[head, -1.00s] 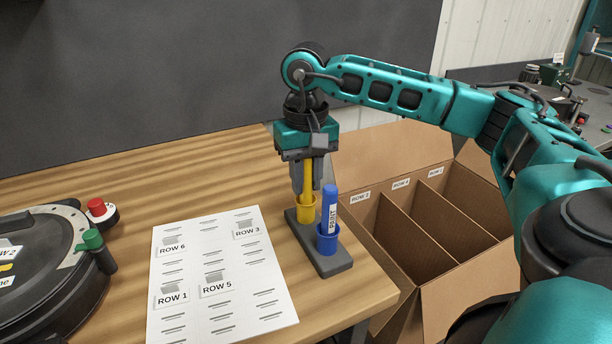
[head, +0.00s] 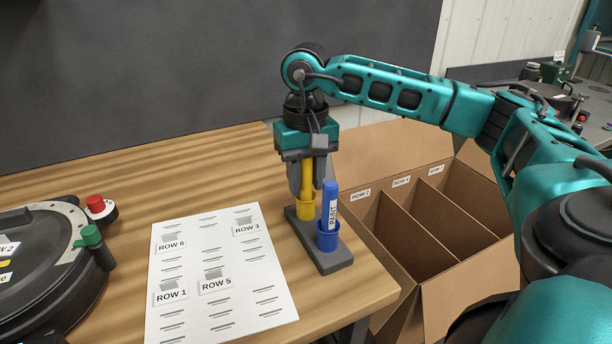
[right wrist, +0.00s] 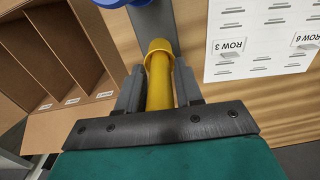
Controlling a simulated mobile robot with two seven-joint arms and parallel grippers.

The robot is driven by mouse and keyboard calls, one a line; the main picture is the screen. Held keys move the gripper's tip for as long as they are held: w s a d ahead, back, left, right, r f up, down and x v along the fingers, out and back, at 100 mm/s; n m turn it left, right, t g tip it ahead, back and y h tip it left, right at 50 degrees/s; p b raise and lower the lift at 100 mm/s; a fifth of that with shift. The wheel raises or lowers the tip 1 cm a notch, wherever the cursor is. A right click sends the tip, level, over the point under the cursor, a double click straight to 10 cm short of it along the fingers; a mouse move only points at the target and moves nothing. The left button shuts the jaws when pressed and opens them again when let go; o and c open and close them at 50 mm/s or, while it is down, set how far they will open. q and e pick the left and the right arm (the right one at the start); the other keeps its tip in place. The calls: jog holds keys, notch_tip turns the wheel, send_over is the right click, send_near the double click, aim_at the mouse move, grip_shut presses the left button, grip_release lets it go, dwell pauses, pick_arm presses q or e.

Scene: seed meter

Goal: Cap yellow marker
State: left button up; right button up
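The yellow marker (head: 307,178) stands upright with its lower end in the yellow cup-shaped cap (head: 308,209) on a dark grey holder (head: 333,262). In the right wrist view the marker (right wrist: 160,88) runs into the cap (right wrist: 159,47). My right gripper (head: 307,190) points down over the marker, with one finger on each side. The fingers stand slightly apart from the marker, so it looks open. How deep the marker sits in the cap is hidden. My left gripper is not in view.
A blue paint marker (head: 329,205) stands in a blue cup at the holder's near end. A printed sheet (head: 205,255) lies left of the holder. A divided cardboard box (head: 450,285) is at the right. A round black device (head: 45,285) with red and green knobs sits far left.

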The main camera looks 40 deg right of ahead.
jog(key=o, duration=0.3)
jog(key=shift+r, duration=0.4)
notch_tip(320, 180, up, 11)
jog(key=shift+r+p, duration=0.1)
jog(key=shift+p, duration=1.05)
jog(key=shift+r, duration=0.5)
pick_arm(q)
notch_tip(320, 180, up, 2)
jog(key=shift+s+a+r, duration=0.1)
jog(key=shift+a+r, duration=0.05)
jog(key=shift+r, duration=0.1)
